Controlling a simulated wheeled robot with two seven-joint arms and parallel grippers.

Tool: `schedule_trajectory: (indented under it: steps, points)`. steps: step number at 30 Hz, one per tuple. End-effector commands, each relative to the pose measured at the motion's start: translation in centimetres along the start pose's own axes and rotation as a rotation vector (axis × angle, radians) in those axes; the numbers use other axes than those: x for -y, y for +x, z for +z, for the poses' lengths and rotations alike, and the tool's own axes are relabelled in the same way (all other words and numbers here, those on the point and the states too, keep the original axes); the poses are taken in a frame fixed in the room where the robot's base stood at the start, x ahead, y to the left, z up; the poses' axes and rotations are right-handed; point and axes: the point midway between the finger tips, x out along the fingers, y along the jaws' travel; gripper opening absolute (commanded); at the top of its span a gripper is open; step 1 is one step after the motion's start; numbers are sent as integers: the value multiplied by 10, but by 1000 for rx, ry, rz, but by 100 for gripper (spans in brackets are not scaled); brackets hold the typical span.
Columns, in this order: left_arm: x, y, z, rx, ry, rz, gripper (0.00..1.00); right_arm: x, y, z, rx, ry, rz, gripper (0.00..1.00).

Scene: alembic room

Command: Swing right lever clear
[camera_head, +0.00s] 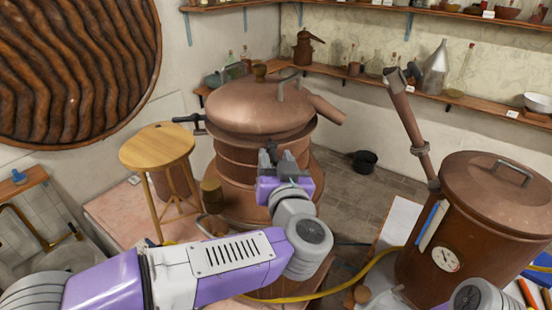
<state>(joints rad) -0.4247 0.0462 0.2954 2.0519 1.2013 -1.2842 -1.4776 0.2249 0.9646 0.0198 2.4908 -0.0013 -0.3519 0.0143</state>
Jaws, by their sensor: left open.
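A copper still (245,165) stands in the middle, with a domed copper lid (255,105) on top. A dark lever (188,119) sticks out to the left at the rim below the lid. I cannot make out a matching lever on the right side of this rim; my gripper covers part of the front there. My left gripper (277,157) is open in front of the still's upper body, just below the lid's rim. I cannot tell whether its fingers touch anything. My right gripper is out of view; only a piece of my right arm shows at the bottom right.
A round wooden stool (157,147) stands left of the still. A large copper vessel (475,225) with a gauge and upright pipe (408,118) stands at right. A yellow hose (345,283) crosses the front. A black pot (365,161) sits on open floor behind.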

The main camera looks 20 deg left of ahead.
Motion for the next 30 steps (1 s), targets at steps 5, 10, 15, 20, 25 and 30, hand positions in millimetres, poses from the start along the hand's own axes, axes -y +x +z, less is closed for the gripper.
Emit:
schedule_trajectory:
  steps: [5, 10, 15, 20, 25, 30]
  points:
    - [0, 1, 0, 0, 0, 1, 42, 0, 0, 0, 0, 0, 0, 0]
    - [0, 1, 0, 0, 0, 1, 27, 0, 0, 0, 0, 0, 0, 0]
    - [0, 1, 0, 0, 0, 1, 1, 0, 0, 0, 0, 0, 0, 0]
    - [0, 1, 0, 0, 0, 1, 0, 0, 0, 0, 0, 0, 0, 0]
    - [-2, 1, 0, 5, 1, -16, 0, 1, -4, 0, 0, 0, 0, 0]
    - [-6, 1, -2, 19, 4, -78, 0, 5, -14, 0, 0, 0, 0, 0]
